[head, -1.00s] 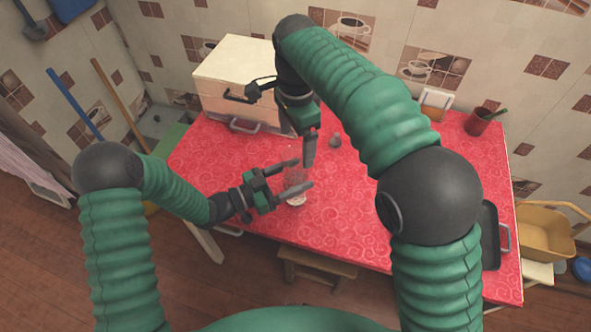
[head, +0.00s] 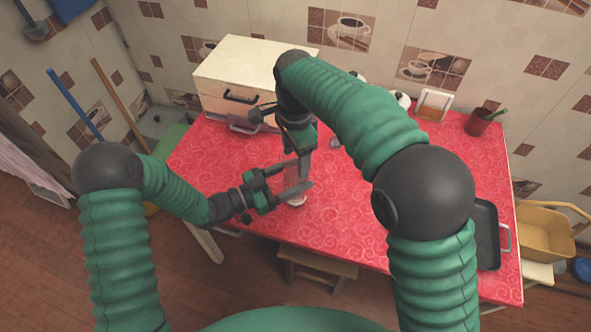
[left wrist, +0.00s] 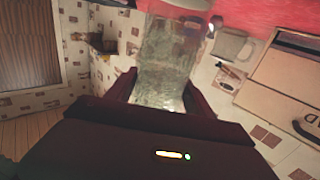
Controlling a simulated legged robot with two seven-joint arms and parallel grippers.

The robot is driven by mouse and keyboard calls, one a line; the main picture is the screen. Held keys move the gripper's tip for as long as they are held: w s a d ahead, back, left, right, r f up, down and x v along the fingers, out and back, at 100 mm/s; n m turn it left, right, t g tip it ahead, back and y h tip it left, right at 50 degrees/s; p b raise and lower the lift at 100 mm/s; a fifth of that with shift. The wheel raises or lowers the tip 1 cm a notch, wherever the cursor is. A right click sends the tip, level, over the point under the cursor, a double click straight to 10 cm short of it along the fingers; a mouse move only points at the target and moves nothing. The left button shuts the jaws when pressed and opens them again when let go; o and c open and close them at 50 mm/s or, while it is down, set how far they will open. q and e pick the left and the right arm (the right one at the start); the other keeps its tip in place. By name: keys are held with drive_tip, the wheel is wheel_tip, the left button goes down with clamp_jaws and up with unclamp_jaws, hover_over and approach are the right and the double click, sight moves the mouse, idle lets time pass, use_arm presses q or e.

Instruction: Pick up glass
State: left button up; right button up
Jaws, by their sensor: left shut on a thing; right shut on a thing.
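A clear drinking glass (head: 297,200) stands at the middle of the red counter; its pale base shows below the fingers. In the left wrist view the glass (left wrist: 165,60) is between my left fingers. My left gripper (head: 300,181) reaches in from the left, level, and is shut on the glass. My right gripper (head: 304,170) points down from above and behind the left fingers, shut at the upper part of the glass. The right fingers partly hide the glass, and their exact contact is hard to see.
A cream box (head: 240,75) with a dark handle stands at the back left of the red counter (head: 380,235). A red cup (head: 478,122) is at the back right, a black tray (head: 486,235) at the right edge. The front of the counter is clear.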

clamp_jaws()
drive_tip(key=shift+r, duration=0.1)
use_arm(q)
drive_tip(key=o, duration=1.7)
use_arm(e)
wheel_tip(320, 180, up, 10)
